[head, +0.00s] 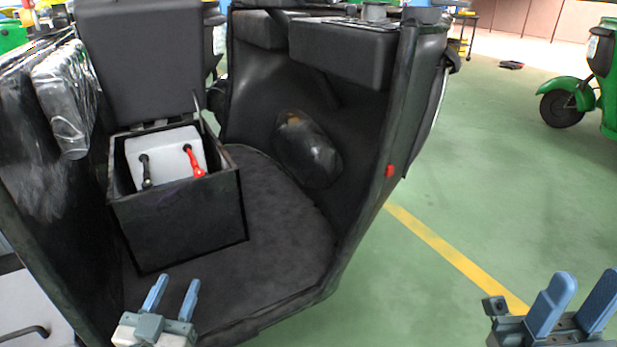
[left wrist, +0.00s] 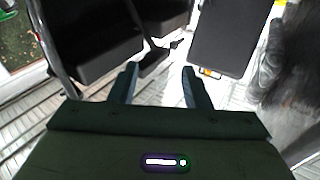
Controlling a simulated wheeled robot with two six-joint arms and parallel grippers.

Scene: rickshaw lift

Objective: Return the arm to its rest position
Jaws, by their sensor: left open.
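My left gripper (head: 174,286) is at the bottom left of the head view, just in front of the rickshaw's dark floor (head: 285,215). Its two blue fingers are apart with nothing between them. The fingers also show in the left wrist view (left wrist: 158,82), spread and empty. My right gripper (head: 585,292) is at the bottom right corner of the head view, over the green floor. Its blue fingers are apart and empty.
The rickshaw holds an open black box (head: 185,220) with a white battery (head: 166,155), a black clamp (head: 146,172) and a red clamp (head: 193,162). A dark panel (head: 140,60) stands upright behind it. Green floor (head: 470,190) to the right is clear.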

